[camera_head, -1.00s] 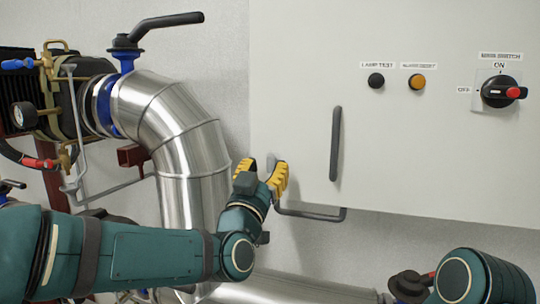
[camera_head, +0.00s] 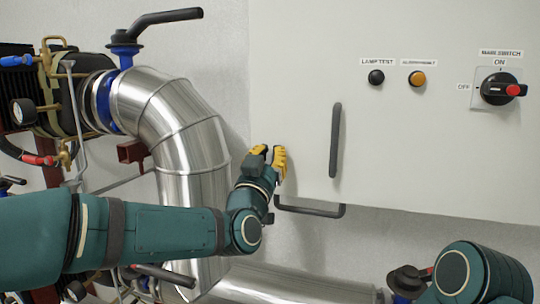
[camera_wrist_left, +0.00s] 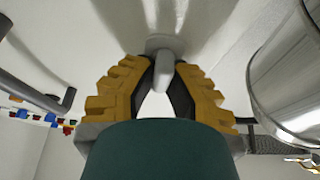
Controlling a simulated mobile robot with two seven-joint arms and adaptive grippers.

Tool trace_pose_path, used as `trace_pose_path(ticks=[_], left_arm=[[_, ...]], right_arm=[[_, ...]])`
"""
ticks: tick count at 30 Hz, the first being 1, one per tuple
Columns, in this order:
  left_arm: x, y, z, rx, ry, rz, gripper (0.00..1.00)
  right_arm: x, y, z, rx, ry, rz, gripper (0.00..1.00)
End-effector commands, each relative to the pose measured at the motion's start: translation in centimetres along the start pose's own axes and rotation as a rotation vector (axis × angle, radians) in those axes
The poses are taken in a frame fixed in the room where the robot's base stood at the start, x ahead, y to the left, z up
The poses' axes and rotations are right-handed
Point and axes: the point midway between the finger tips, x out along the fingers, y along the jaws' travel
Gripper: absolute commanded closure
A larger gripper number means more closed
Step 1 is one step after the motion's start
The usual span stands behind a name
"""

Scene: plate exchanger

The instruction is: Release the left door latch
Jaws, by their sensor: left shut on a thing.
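The left door latch (camera_wrist_left: 160,76) is a small pale grey tab on a round base on the cabinet. In the left wrist view it sits between the fingertips of my left gripper (camera_wrist_left: 160,84), with the yellow fingers closed in on it from both sides. In the head view the left gripper (camera_head: 269,158) is at the lower left edge of the cabinet (camera_head: 290,90), and its fingers hide nearly all of the latch. My right gripper is not in view; only part of the right arm shows at the lower right.
A dark vertical handle (camera_head: 335,140) stands out from the cabinet front right of my left gripper. A dark bar (camera_head: 312,210) runs along below the cabinet edge. A large silver pipe (camera_head: 180,130) bends down close on the left. A main switch (camera_head: 499,89) is upper right.

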Motion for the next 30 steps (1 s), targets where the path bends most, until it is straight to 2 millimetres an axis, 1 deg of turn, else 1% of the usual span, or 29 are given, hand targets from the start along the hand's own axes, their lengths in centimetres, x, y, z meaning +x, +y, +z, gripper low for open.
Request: trace_pose_path(ticks=[5, 11, 16, 21, 30], left_arm=[[0.0, 0.0, 0.0, -0.022, 0.002, -0.008, 1.0], [-0.1, -0.1, 0.2, -0.104, 0.004, -0.043, 1.0], [-0.1, -0.2, 0.3, -0.225, 0.004, -0.093, 1.0], [-0.1, -0.3, 0.3, -0.374, 0.003, -0.153, 1.0], [-0.1, -0.7, 0.2, -0.637, 0.002, -0.263, 1.0]], right_arm=[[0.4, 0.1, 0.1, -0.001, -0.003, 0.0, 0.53], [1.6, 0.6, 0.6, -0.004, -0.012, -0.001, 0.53], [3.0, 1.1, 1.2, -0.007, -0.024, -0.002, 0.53], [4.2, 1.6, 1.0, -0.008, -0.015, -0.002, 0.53], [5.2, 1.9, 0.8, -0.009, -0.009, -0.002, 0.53]])
